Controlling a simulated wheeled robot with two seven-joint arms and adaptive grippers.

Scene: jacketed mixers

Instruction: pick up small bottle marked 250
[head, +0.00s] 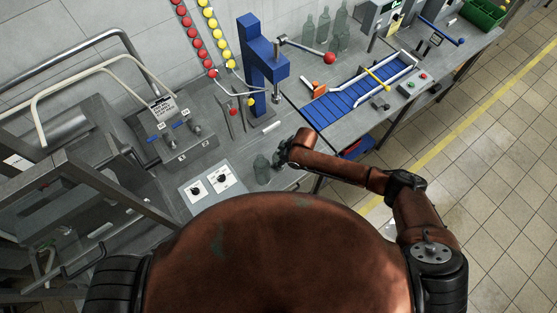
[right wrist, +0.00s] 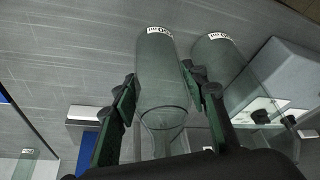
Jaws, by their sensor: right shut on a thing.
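My right gripper (right wrist: 160,78) has its two dark fingers on either side of a small greenish glass bottle (right wrist: 160,60) in the right wrist view, and it is shut on it. This bottle appears base up in that view, with a small white label near its base; I cannot read the marking surely. A second, similar bottle (right wrist: 217,58) with a label stands just right of the right finger. In the head view my right gripper (head: 281,155) is at the bench's front edge, beside a glass bottle (head: 262,169). My left gripper is not in view.
A switch panel (head: 211,186) lies left of the bottles. A blue post (head: 262,65) stands behind them, and a blue roller conveyor (head: 340,103) lies to the right. Several larger glass bottles (head: 341,30) stand at the back. A green crate (head: 484,13) is far right.

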